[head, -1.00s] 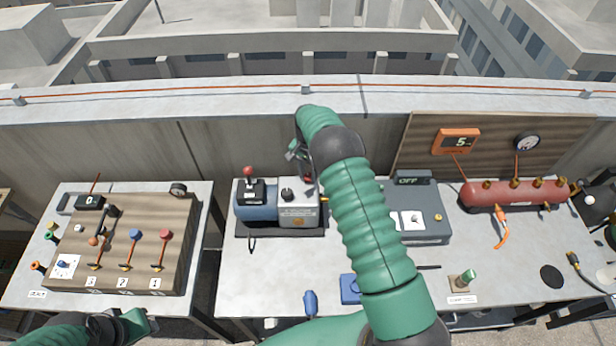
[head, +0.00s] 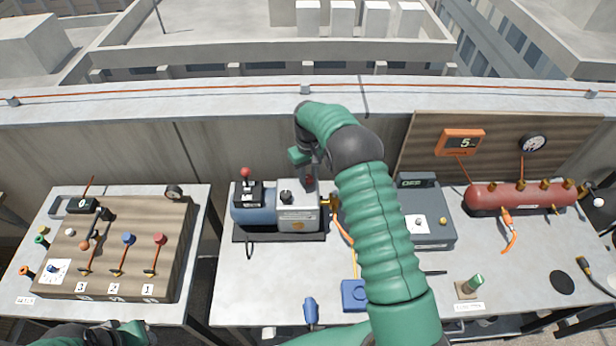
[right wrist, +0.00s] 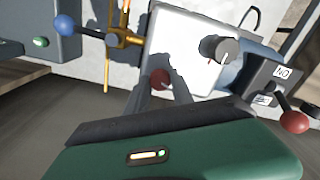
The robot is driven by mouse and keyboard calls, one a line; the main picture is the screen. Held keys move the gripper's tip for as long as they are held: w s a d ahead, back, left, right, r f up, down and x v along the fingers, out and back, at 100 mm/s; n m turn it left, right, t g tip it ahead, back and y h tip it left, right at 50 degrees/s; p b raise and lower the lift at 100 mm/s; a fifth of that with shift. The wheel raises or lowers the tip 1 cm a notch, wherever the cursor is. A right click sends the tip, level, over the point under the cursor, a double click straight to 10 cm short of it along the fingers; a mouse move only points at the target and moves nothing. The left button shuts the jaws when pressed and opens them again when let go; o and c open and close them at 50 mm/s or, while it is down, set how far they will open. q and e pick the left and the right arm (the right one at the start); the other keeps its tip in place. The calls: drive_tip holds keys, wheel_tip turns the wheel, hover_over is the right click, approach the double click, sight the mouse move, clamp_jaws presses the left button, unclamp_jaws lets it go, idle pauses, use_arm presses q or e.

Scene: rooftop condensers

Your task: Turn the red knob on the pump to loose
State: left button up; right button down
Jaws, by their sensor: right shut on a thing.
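The pump (head: 298,212) stands on the middle table, with a blue motor body and a pale grey box. Its red knob (right wrist: 159,79) sits at the edge of the pale box in the right wrist view; in the head view it is mostly hidden by my gripper. My right gripper (right wrist: 161,84) has its two dark fingers on either side of the red knob and is shut on it. In the head view my right gripper (head: 308,176) reaches the pump's back right corner. My left gripper (head: 134,332) shows only partly at the bottom left, away from the pump; its fingers are unclear.
A red-topped lever (head: 245,174) and a black knob (head: 286,197) are also on the pump. An orange hose (head: 343,230) runs beside my right arm. A grey box (head: 428,222) stands to the right, and a wooden valve panel (head: 140,262) on the left table.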

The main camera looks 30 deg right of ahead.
drive_tip(key=n, duration=0.5)
drive_tip(key=shift+w+d+r+n+b, duration=0.1)
drive_tip(key=shift+w+r+n+b, duration=0.15)
drive_tip(key=shift+w+n+b, duration=0.05)
drive_tip(key=n, duration=1.5)
drive_tip(key=shift+n+p, duration=0.3)
drive_tip(key=shift+p, duration=0.1)
drive_tip(key=c, duration=1.3)
unclamp_jaws()
drive_tip(key=shift+o, duration=1)
drive_tip(key=shift+f, duration=0.1)
drive_tip(key=shift+s+f, duration=0.1)
